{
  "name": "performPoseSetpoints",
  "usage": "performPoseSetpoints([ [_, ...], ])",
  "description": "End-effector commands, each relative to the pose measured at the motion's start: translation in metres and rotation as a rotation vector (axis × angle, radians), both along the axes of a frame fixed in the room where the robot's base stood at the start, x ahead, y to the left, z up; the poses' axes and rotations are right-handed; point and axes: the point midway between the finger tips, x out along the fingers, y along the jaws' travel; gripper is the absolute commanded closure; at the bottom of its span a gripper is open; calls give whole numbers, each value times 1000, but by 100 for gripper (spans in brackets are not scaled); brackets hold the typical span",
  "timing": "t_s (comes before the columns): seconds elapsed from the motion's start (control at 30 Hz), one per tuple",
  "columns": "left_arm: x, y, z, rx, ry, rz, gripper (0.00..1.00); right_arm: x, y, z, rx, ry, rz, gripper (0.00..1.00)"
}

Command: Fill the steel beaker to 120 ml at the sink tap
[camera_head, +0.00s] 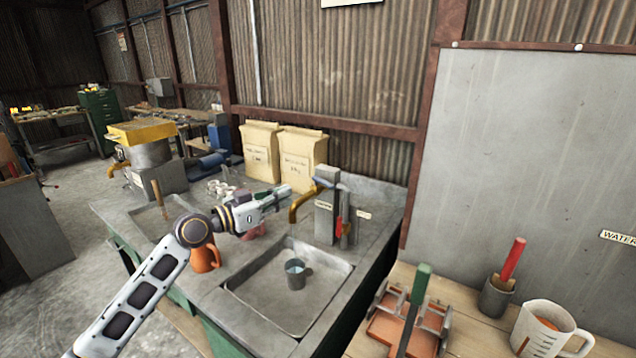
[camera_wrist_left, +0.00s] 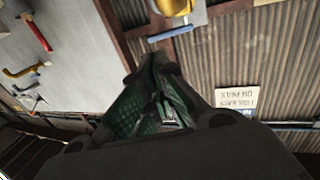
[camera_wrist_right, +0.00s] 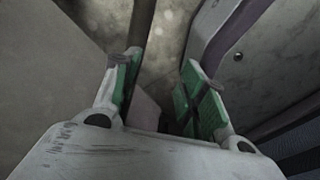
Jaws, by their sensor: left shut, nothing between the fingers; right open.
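The steel beaker (camera_head: 297,280) stands upright in the sink basin (camera_head: 325,300), below the tap; its inside looks pale blue, but I cannot read a level. The tap has a brass spout (camera_head: 298,206) and a blue lever (camera_head: 324,183); I cannot make out a stream clearly. My left gripper (camera_head: 287,194) is shut and empty, close beside the spout and lever; contact cannot be told. In the left wrist view the lever (camera_wrist_left: 170,34) is just beyond the closed fingers (camera_wrist_left: 160,72). My right gripper (camera_wrist_right: 160,68) is open and empty, outside the head view.
An orange mug (camera_head: 205,258) stands on the counter under my left arm. Two paper sacks (camera_head: 260,152) stand behind the tap. The wooden bench at right holds a green-handled tool (camera_head: 421,284), a pot with a red handle (camera_head: 496,297) and a measuring jug (camera_head: 540,330).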

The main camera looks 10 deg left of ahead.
Motion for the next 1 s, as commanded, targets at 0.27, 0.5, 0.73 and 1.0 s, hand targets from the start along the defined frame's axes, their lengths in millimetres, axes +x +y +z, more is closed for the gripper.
performPoseSetpoints([
  [0.27, 16, -13, 2, -1, 1, 0, 100, 0, -5, 13, -5, -2, 3, 58],
  [0.5, 32, -26, 2, -1, 1, 0, 100, 0, 4, 24, 5, -2, 2, 58],
  [0.73, 48, -40, 3, -1, 0, 0, 100, -12, 19, 32, 21, 14, 0, 58],
  [1.0, 71, -58, 2, -2, 1, 0, 100, -28, 38, 42, 39, 32, -3, 58],
])
